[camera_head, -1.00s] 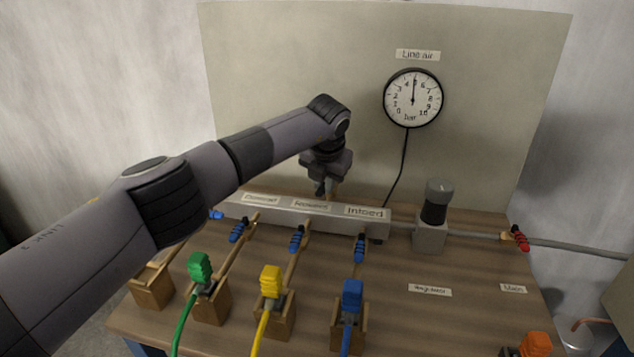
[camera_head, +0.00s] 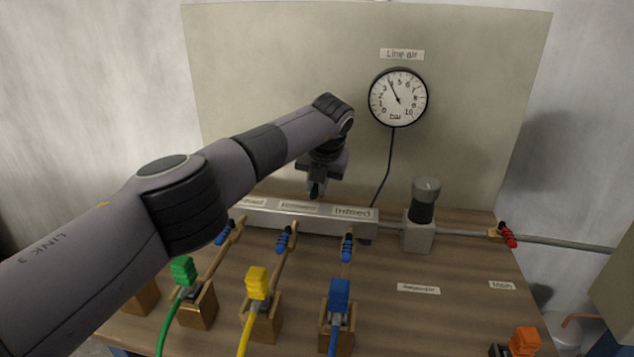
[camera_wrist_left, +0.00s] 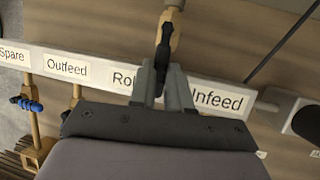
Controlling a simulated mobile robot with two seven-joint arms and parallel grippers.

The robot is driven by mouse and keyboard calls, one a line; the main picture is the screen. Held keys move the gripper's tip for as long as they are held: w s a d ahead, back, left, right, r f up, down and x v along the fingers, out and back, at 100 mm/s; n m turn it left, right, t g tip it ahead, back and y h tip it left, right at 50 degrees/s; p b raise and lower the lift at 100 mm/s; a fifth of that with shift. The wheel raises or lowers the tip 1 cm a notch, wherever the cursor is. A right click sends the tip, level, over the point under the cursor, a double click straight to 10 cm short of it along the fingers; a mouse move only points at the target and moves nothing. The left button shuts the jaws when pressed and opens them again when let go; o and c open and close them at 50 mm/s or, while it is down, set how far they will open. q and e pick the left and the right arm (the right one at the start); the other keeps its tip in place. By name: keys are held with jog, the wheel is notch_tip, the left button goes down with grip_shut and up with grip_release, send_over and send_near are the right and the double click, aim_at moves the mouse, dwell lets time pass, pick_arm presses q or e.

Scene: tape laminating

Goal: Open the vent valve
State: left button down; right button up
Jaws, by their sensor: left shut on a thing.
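The vent valve shows in the left wrist view as a brass body (camera_wrist_left: 176,28) with a dark lever handle (camera_wrist_left: 163,48), behind the white manifold bar (camera_wrist_left: 93,72). My left gripper (camera_wrist_left: 164,76) is shut on that handle. In the head view my left gripper (camera_head: 316,190) points down just behind the manifold (camera_head: 322,222), and the valve is mostly hidden there. The line air gauge (camera_head: 398,97) on the back panel has its needle tilted up and left, near 4 bar. My right gripper is not in view.
Blue-handled valves (camera_head: 283,239) branch off the manifold's front. Green (camera_head: 183,270), yellow (camera_head: 257,283) and blue (camera_head: 340,295) connectors sit in wooden blocks. A regulator (camera_head: 424,208) and red-handled main valve (camera_head: 506,235) stand to the right.

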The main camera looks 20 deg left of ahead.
pick_arm(q)
jog(key=c, duration=1.1)
grip_release()
jog(key=shift+r, duration=0.1)
jog(key=shift+b+v, duration=0.55)
jog(key=shift+v, duration=3)
